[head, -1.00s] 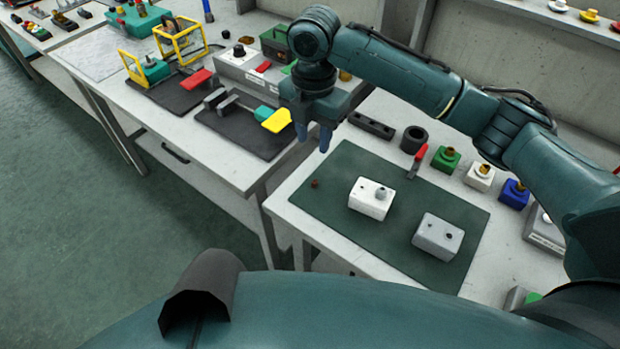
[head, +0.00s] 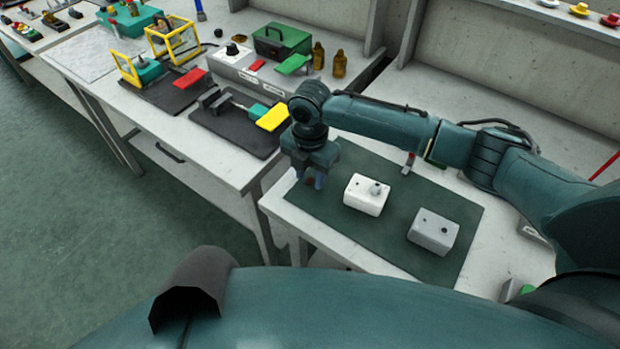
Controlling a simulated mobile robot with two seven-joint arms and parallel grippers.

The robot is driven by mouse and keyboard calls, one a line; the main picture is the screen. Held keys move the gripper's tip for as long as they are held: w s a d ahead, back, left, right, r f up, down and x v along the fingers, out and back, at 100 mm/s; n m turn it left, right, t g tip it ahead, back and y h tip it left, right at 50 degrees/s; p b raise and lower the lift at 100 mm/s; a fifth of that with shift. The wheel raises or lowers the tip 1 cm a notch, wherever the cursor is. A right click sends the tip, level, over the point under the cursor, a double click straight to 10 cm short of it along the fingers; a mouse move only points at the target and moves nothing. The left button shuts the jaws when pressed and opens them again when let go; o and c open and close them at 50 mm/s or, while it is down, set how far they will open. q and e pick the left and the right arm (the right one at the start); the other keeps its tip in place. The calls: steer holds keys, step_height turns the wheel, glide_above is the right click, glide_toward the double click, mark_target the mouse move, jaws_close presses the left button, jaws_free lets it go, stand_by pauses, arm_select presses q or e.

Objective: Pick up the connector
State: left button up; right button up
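A small brown piece (head: 309,181), which looks like the connector, lies on the dark green mat (head: 400,188) near its left end. My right gripper (head: 308,180) points down right over it, its blue fingertips apart on either side. The piece is partly hidden by the fingers, and I cannot tell whether they touch it. A white box (head: 362,197) with a grey round fitting on top stands on the mat just right of the gripper. A light grey box (head: 433,232) with two dark holes stands further right. My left gripper is not in view.
The left table holds a black plate with a yellow-ended clamp (head: 272,117), a green case (head: 281,40) and brown bottles (head: 339,64). A gap separates it from the mat's table.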

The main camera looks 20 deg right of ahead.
steer(key=shift+c, duration=0.5)
steer(key=c, duration=0.4)
jaws_close()
